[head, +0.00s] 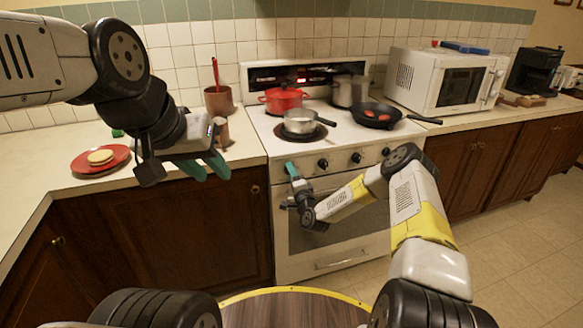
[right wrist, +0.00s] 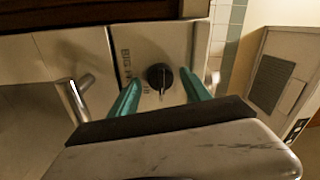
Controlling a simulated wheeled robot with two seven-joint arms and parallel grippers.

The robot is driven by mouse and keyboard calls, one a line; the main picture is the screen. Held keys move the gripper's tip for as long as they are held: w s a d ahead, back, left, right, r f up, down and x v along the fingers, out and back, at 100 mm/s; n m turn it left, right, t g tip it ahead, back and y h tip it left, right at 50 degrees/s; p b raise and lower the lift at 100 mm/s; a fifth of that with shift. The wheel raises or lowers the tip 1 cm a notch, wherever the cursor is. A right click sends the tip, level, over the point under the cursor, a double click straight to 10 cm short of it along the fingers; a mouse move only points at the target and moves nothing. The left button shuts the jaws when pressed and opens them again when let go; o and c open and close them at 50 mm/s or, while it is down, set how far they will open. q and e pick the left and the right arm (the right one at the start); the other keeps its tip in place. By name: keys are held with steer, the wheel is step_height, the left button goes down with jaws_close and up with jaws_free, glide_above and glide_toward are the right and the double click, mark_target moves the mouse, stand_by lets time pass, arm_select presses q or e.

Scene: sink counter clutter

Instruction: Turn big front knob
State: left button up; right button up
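The stove (head: 330,215) has a row of black knobs on its white front panel. In the right wrist view a round black knob (right wrist: 160,76) sits ahead of my right gripper (right wrist: 160,90). Printed lettering beside it seems to start with "BIG"; the rest is partly hidden by a finger. The two teal fingers are apart, one on each side of the knob, with gaps visible. In the head view my right gripper (head: 291,172) is at the left end of the panel and hides what is behind it. My left gripper (head: 207,172) is open and empty over the left counter's front edge.
On the stovetop are a red pot (head: 283,101), a silver saucepan (head: 300,122), a tall pot (head: 349,91) and a black skillet (head: 376,115). The oven handle (right wrist: 78,95) is near my right gripper. A red plate (head: 85,164) lies on the left counter.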

steer(key=shift+s, duration=0.1)
steer(key=v, duration=0.7)
steer(key=shift+s, duration=0.3)
